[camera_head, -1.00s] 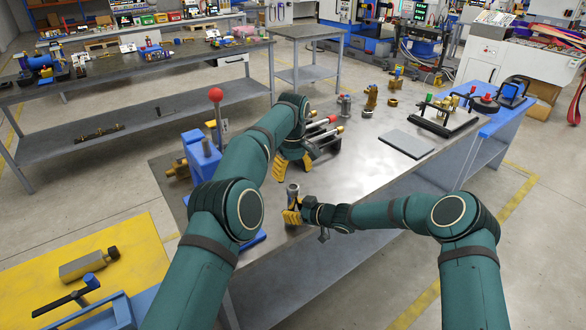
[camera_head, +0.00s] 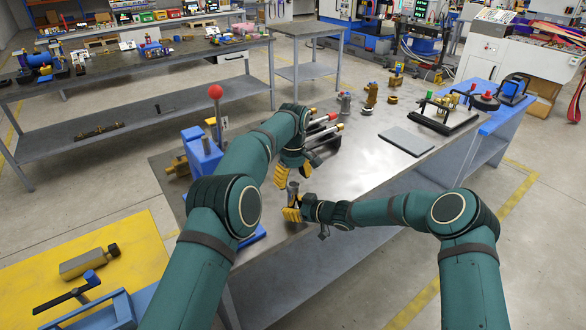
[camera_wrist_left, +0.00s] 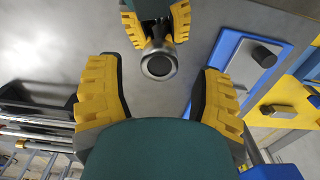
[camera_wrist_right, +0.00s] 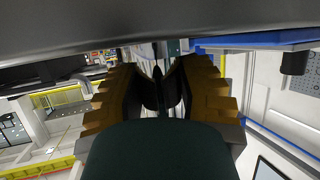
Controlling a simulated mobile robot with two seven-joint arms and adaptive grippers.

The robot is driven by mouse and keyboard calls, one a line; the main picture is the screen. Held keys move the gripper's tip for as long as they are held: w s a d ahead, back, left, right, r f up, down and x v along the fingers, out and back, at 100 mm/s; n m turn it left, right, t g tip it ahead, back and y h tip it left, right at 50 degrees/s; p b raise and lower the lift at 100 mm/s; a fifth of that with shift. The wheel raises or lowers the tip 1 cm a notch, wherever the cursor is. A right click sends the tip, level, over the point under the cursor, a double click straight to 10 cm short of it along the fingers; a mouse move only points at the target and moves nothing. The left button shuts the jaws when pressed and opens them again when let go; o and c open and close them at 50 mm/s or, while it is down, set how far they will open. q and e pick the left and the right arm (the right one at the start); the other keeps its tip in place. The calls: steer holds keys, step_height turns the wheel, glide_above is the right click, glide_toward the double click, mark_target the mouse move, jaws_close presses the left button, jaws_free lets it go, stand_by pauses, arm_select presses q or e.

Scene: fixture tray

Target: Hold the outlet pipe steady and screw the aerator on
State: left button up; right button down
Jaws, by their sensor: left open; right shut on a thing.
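The outlet pipe (camera_head: 293,187) is a short grey upright tube near the bench's front edge. My right gripper (camera_head: 292,211) is shut on it from the right, below its top. The left wrist view shows the pipe's round end (camera_wrist_left: 159,66) with a pale rim and dark centre, between the right gripper's yellow fingers. My left gripper (camera_head: 294,175) is open just above and behind the pipe. Its fingers stand wide on either side of the pipe's end in its own view, with nothing between them touching. I cannot tell any separate aerator apart.
A blue fixture with a red-knobbed lever (camera_head: 215,92) stands left of my left arm. Brass fittings (camera_head: 371,94), a grey flat plate (camera_head: 406,141) and a dark rack (camera_head: 440,118) lie farther right. The bench top (camera_head: 365,165) is clear between the pipe and plate.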

mark_target(293, 186)
arm_select(q)
steer(key=shift+f, duration=1.65)
jaws_close()
steer(key=m, duration=0.3)
steer(key=shift+c, duration=0.2)
jaws_free()
